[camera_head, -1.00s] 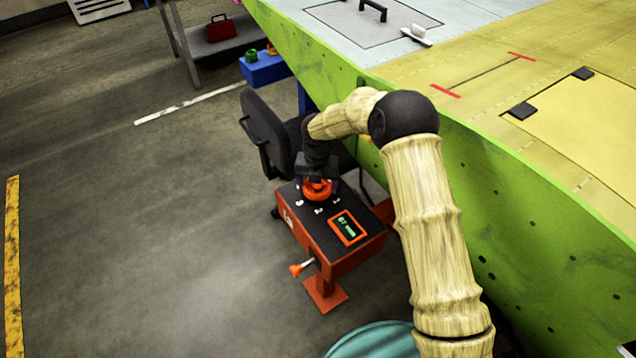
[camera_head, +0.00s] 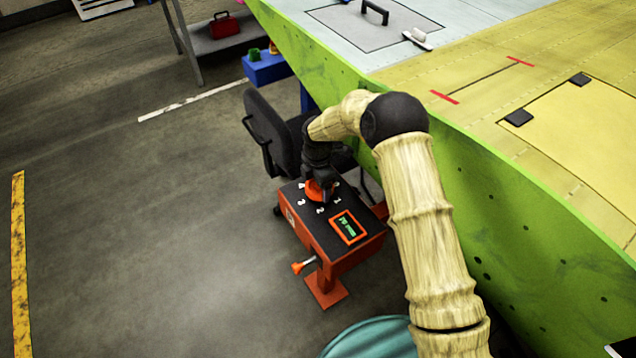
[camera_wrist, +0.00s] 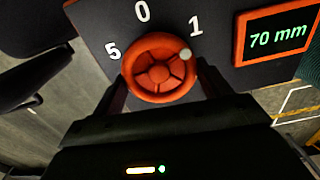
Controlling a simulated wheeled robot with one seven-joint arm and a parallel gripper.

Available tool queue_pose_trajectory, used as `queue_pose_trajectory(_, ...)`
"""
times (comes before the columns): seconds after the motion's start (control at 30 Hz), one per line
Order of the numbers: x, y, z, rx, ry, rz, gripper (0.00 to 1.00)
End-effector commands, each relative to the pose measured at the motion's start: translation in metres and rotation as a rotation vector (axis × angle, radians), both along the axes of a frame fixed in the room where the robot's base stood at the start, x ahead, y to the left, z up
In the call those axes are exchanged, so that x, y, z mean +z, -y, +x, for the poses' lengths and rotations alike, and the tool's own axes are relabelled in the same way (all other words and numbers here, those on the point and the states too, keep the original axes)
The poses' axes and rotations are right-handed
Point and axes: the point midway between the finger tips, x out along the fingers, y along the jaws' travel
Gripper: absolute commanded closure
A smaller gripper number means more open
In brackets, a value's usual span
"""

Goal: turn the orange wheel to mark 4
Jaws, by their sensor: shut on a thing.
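The orange wheel (camera_head: 316,191) sits on the dark top of an orange control box (camera_head: 334,258). In the wrist view the round, spoked wheel (camera_wrist: 160,72) has a pale dot (camera_wrist: 185,54) on its upper right rim. The dot lies slightly past mark 1 (camera_wrist: 195,27), on the side away from mark 0 (camera_wrist: 142,12). Mark 5 (camera_wrist: 113,50) is at upper left. My gripper (camera_wrist: 161,86) is shut on the wheel, one finger on each side.
The box's display (camera_wrist: 275,36) reads 70 mm. An orange-knobbed handle (camera_head: 301,266) sticks out from its front. A black chair (camera_head: 270,130) stands close behind, and the green wing jig edge (camera_head: 500,215) is at right. Floor at left is clear.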

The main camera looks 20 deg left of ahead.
Motion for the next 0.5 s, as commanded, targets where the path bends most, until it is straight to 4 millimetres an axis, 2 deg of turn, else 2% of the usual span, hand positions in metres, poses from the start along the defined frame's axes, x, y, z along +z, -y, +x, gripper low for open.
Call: queue_pose_trajectory(0.5,0.0009,-0.003,0.0009,-0.489,0.0,0.002,0.46)
